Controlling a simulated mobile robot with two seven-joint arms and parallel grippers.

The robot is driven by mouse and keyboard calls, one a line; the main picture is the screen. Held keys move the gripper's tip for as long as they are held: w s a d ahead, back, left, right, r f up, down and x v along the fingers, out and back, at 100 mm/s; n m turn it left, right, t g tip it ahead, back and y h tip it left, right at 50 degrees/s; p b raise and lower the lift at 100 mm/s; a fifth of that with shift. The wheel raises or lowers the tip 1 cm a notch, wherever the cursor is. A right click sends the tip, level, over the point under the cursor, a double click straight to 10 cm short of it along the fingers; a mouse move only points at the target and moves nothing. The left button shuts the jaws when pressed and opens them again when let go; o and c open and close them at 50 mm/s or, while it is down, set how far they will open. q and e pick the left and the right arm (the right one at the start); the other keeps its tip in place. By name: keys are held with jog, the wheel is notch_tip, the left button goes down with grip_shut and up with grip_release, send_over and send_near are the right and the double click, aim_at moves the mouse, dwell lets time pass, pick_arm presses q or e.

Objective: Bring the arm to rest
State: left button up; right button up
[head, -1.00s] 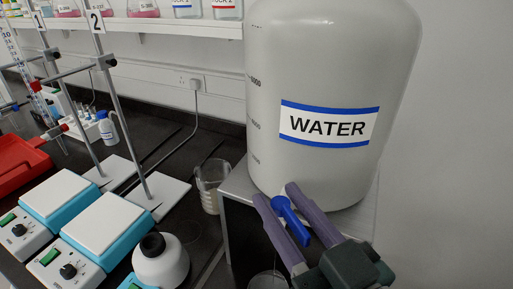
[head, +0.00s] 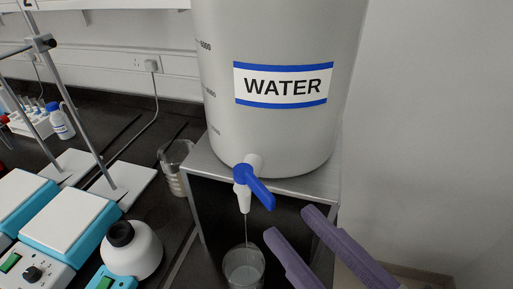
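My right gripper (head: 290,223) shows two purple fingers coming in from the lower right. They are apart with nothing between them, in front of the grey stand and clear of the blue tap handle (head: 261,192). The handle sits on the tap of the large white WATER tank (head: 283,135) and slants down to the right. A thin stream falls from the white spout (head: 242,197) into a clear beaker (head: 244,270) below. The beaker is cut off by the lower picture edge. My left gripper is not in view.
The grey stand (head: 335,180) holds the tank. To the left are a graduated beaker (head: 174,182), a white bottle with a black cap (head: 133,254), hotplates (head: 70,222) and retort stands (head: 110,190). The white wall at the right is clear.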

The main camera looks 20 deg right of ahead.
jog(key=w+d+f+m+g+h, duration=0.1)
jog(key=w+d+f+g+h, duration=0.15)
jog(key=d+f+g, duration=0.35)
jog(key=s+d+r+g+h, duration=0.1)
jog(key=s+d+g+h, duration=0.1)
jog(key=s+g, duration=0.7)
notch_tip(320, 180, up, 31)
jog(key=s+t+p, duration=0.1)
jog(key=p, duration=3)
jog(key=shift+r, duration=0.15)
jog(key=shift+s+d, duration=0.1)
dwell(1.9)
